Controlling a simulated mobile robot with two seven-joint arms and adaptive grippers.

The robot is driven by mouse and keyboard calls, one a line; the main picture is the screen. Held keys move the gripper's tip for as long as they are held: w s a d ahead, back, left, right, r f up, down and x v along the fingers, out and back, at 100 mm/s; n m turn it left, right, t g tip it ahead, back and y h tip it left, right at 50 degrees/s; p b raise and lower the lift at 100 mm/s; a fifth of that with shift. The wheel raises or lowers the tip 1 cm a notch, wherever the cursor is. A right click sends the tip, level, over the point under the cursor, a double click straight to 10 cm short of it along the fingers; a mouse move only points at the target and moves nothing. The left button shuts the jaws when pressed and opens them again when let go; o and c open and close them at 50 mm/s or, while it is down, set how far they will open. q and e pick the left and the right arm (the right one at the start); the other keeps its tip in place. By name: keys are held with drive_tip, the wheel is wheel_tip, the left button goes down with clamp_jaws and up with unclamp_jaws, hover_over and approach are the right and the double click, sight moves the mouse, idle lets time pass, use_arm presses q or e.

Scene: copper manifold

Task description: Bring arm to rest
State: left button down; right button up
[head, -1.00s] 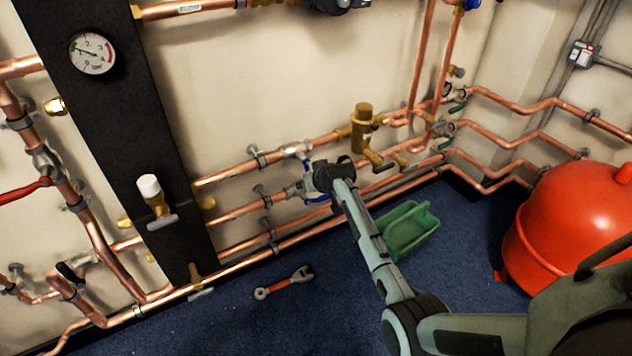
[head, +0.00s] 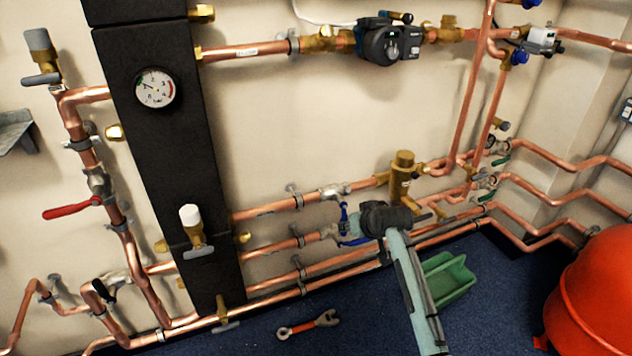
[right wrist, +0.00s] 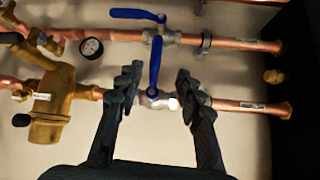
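My right arm comes in from the lower right in the head view. Its dark right gripper (head: 385,218) is in front of the lower copper pipes, close to a valve with a blue lever (head: 344,216). In the right wrist view the two fingers of my right gripper (right wrist: 157,88) are apart, with nothing held between them. A silver valve with an upright blue lever (right wrist: 155,64) shows in the gap beyond them. I cannot tell the exact distance. A second blue lever (right wrist: 138,14) lies across the neighbouring pipe. My left gripper is not in view.
A black panel with a pressure gauge (head: 155,88) stands left. A brass fitting (head: 402,175) and pump (head: 388,42) are on the wall pipes. A green tray (head: 446,280), a wrench (head: 308,325) and a red tank (head: 597,300) are on or near the blue floor.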

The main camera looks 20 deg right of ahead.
drive_tip(key=shift+s, duration=0.1)
drive_tip(key=s+a+f+n+g, duration=0.1)
drive_tip(key=s+f, duration=0.4)
drive_tip(key=s, duration=0.6)
drive_tip(key=s+a+f+n+g, duration=0.1)
drive_tip(key=s+f, duration=0.4)
drive_tip(key=s, duration=0.6)
drive_tip(key=s+a+f+n+g, duration=0.1)
drive_tip(key=s+f+g, duration=0.2)
drive_tip(key=s, duration=0.8)
wheel_tip(320, 180, down, 2)
drive_tip(key=shift+s+f+g+h, duration=0.15)
drive_tip(key=shift+s+g+h, duration=0.15)
drive_tip(key=shift+h, duration=0.1)
